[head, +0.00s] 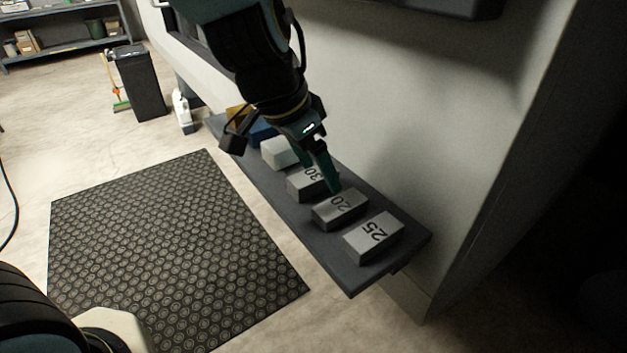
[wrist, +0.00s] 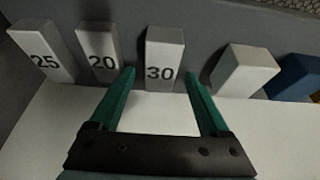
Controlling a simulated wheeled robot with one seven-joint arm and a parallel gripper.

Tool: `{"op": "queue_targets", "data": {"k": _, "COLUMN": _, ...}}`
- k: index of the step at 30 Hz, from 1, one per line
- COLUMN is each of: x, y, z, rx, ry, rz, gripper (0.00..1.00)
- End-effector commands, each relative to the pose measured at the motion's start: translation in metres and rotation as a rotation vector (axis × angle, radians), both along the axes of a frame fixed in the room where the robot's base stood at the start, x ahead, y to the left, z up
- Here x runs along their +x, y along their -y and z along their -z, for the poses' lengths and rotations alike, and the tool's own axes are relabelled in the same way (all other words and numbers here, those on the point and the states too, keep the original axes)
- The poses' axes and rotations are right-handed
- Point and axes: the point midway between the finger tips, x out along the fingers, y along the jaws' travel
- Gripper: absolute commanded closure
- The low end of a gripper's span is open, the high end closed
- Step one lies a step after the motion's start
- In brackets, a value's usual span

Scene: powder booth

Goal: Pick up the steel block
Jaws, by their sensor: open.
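Three grey, metal-looking blocks stand in a row on a dark shelf, marked 30 (head: 303,187), 20 (head: 338,211) and 25 (head: 372,238). They also show in the wrist view as 30 (wrist: 164,50), 20 (wrist: 101,50) and 25 (wrist: 43,52). No label names a steel block. My gripper (head: 322,170) is open and empty, above the shelf by blocks 30 and 20. In the wrist view its green fingers (wrist: 160,80) line up on either side of block 30; I cannot tell the height gap. One finger partly hides block 30 in the head view.
A pale block (head: 279,152), a blue block (head: 262,133) and a yellowish block (head: 238,113) share the narrow shelf (head: 345,280). A white wall (head: 420,130) rises right behind it. A dark mat (head: 165,255) lies on the floor; a bin (head: 140,82) stands farther back.

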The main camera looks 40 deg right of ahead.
Motion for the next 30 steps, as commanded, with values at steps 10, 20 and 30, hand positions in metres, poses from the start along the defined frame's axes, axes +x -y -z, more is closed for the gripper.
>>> {"op": "queue_targets", "data": {"k": 10, "x": -0.0001, "y": 0.0002, "z": 0.0034, "rx": -0.001, "ry": 0.000, "rz": 0.000, "gripper": 0.20}}
{"op": "queue_targets", "data": {"k": 20, "x": 0.0000, "y": 0.0001, "z": 0.0031, "rx": 0.000, "ry": 0.000, "rz": 0.000, "gripper": 0.26}}
{"op": "queue_targets", "data": {"k": 30, "x": 0.0000, "y": 0.0000, "z": 0.0032, "rx": 0.000, "ry": 0.000, "rz": 0.000, "gripper": 0.64}}
